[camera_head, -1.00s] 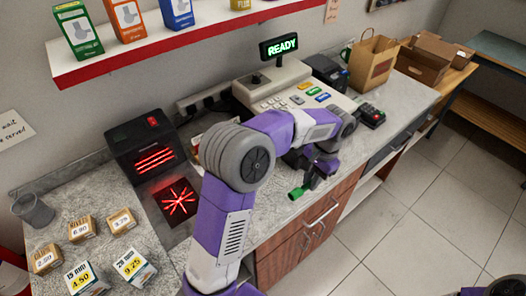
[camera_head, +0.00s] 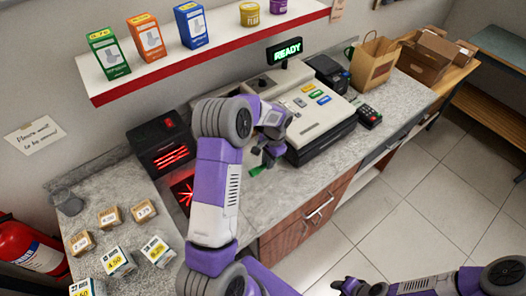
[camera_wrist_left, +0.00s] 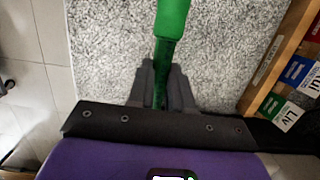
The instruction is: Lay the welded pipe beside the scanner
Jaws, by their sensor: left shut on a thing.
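The scanner (camera_head: 160,146) is a black box with glowing red lines at the left of the counter. Its red-lit plate (camera_head: 183,189) is partly hidden by my left arm. The welded pipe shows as a small green piece (camera_head: 256,171) in the head view and as a green bar in the wrist view (camera_wrist_left: 172,22). My left gripper (camera_head: 266,160) is shut on it, over the counter between the scanner and the cash register. The fingers also show in the wrist view (camera_wrist_left: 162,88). My right gripper (camera_head: 346,287) is low at the bottom edge, away from the counter; its jaws are unclear.
The cash register (camera_head: 310,110) and card terminal (camera_head: 369,116) stand right of my left gripper. Several small priced boxes (camera_head: 118,262) and a grey cup (camera_head: 70,204) are at the left. A shelf (camera_head: 200,56) hangs above. Grey counter (camera_head: 245,205) in front is clear.

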